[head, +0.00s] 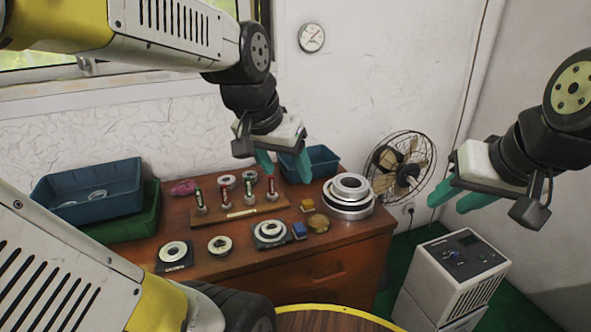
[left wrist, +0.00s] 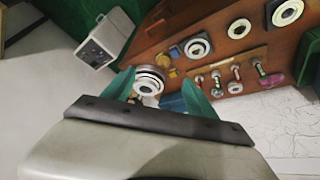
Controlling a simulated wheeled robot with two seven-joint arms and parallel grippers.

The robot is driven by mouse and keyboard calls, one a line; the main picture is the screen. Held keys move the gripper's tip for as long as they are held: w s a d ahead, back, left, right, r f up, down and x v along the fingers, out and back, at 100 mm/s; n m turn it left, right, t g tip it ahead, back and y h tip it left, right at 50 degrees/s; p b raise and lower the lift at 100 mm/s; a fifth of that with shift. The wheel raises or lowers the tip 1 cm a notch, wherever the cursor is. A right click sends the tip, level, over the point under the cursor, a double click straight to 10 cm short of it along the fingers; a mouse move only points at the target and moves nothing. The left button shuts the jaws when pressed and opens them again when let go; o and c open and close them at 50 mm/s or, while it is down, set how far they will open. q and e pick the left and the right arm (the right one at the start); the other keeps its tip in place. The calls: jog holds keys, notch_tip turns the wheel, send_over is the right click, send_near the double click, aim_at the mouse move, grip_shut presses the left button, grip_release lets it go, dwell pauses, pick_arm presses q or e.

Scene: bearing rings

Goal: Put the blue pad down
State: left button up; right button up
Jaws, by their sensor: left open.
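The blue pad (head: 299,230) is a small blue block lying on the brown wooden cabinet top, beside a dark square plate with a ring (head: 270,232). It also shows as a small blue patch in the left wrist view (left wrist: 175,52). My left gripper (head: 284,168) is open and empty, in the air over the back part of the cabinet, up and away from the pad. In the left wrist view its teal fingers (left wrist: 155,90) stand apart, with the stacked metal rings seen beyond them. My right gripper (head: 448,205) is open and empty, in the air right of the cabinet.
A yellow block (head: 308,205) and a brass disc (head: 318,223) lie near the pad. Stacked rings (head: 348,194) stand at right. A wooden rack (head: 238,214) holds several upright pins. Bins (head: 90,192) stand left; a fan (head: 398,165) and white machine (head: 455,270) stand right.

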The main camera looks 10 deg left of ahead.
pick_arm(q)
jog(key=shift+n+t+h, duration=0.3)
jog(key=shift+n+t, duration=0.2)
jog(key=shift+n, duration=0.4)
jog(key=s, duration=0.3)
jog(key=s+r, duration=0.1)
jog(key=shift+s+d, duration=0.35)
jog(key=shift+o, duration=0.5)
